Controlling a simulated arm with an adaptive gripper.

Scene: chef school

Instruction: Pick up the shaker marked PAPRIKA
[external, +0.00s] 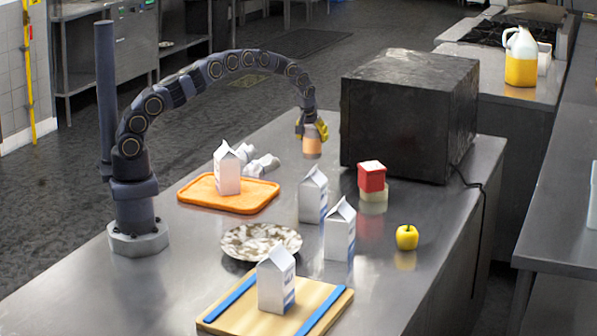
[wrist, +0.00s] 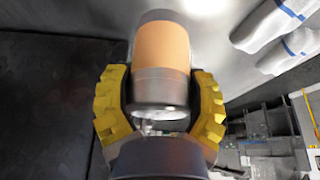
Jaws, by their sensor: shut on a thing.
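A shaker with an orange-tan body (external: 312,147) and grey metallic ends is in my gripper, near the back edge of the steel counter. No PAPRIKA lettering can be read on it. My gripper (external: 313,130) has its yellow fingers around the shaker's upper part. In the wrist view the shaker (wrist: 163,50) sits between the two yellow fingers of my gripper (wrist: 160,105), which are shut on it. I cannot tell whether its base touches the counter.
A large dark box (external: 408,115) stands right of the shaker. White blue-striped objects (external: 262,163) lie to the left. Milk cartons (external: 313,195), an orange tray (external: 200,196), a plate (external: 240,240), a red block (external: 371,177), a yellow apple (external: 407,237) and a wooden board (external: 232,318) stand nearer.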

